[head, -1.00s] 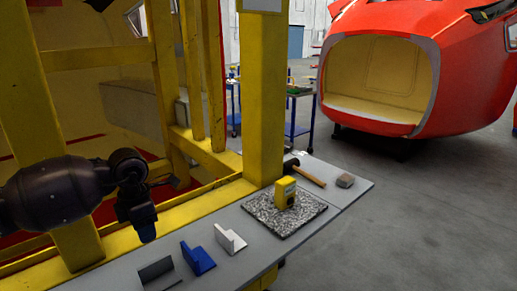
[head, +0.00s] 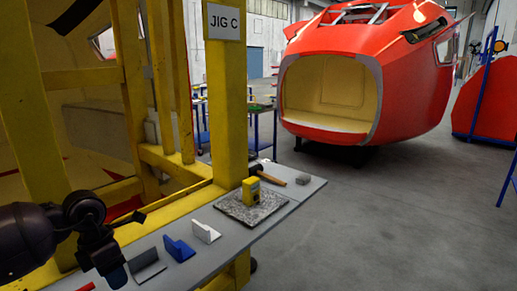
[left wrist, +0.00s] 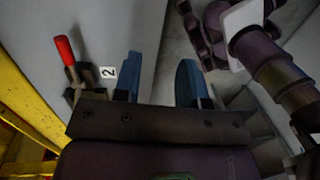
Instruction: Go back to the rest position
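My left gripper (head: 115,272) is at the lower left of the head view, by the near end of the grey bench (head: 222,252) and left of the brackets. In the left wrist view the left gripper (left wrist: 160,78) has its two blue fingers apart, with nothing between them. Its fingers point towards a plain grey surface. My right gripper does not show in the head view. Purple links of my own body show at the upper right of the left wrist view, with no right fingertips that I can make out.
The bench carries a dark grey bracket (head: 147,264), a blue bracket (head: 178,249), a white bracket (head: 206,232), a yellow device (head: 251,190) on a speckled plate (head: 236,212), a hammer (head: 296,177) and a block (head: 303,181). A yellow frame post (head: 229,110) stands behind. A red-handled clamp (left wrist: 66,54) is near the left gripper.

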